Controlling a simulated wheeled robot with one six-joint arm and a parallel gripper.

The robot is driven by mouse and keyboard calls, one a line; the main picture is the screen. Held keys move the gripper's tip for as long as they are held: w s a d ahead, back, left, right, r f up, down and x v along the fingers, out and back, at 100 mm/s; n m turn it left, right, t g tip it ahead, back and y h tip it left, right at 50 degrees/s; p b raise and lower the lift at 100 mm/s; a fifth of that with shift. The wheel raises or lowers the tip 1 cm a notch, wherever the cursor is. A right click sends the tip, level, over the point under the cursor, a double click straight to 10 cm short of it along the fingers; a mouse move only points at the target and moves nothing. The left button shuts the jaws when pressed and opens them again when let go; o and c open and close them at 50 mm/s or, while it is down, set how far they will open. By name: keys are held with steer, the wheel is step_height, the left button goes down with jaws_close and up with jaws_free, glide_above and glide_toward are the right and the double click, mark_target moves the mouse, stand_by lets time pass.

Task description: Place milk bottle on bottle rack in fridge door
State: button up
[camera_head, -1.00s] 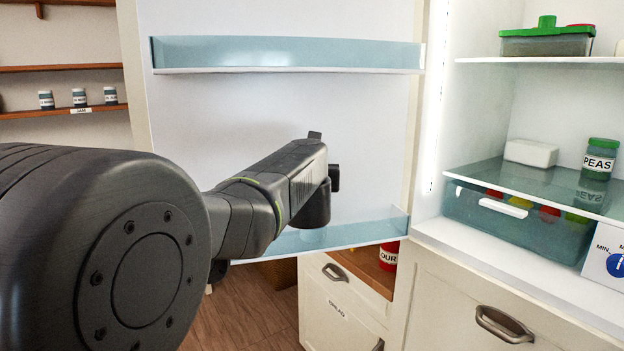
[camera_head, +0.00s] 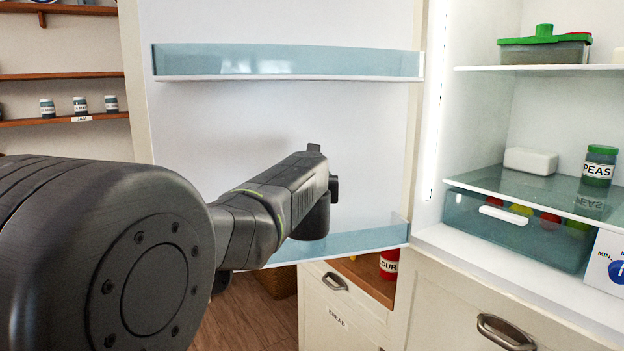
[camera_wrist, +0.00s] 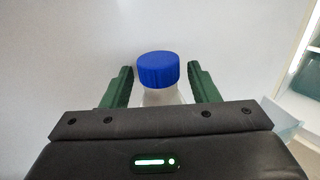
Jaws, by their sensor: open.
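The milk bottle (camera_wrist: 160,97) stands between my gripper's fingers in the wrist view, its blue cap (camera_wrist: 158,70) upward. My gripper (camera_wrist: 160,84) is open, with a green finger on each side of the bottle and a visible space beside it. The lower door rack (camera_head: 370,240) is a blue translucent bin on the fridge door, below and behind my arm in the head view. The arm hides the bottle and the fingers there. I cannot tell from these views whether the bottle's base rests on the rack.
The upper door rack (camera_head: 290,61) looks empty. Inside the fridge are a peas jar (camera_head: 599,166), a white block (camera_head: 531,161), a green-lidded container (camera_head: 544,46) and a drawer (camera_head: 515,222). White cabinet fronts (camera_head: 335,305) stand below.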

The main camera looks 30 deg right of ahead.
steer(key=v, duration=1.2)
steer(key=shift+w, duration=0.1)
steer(key=x, duration=1.1)
steer(key=shift+w+d+r, duration=0.1)
steer(key=shift+w+d+f, duration=0.2)
steer(key=shift+w, duration=0.1)
steer(key=shift+r, duration=0.25)
steer(key=shift+f, duration=0.2)
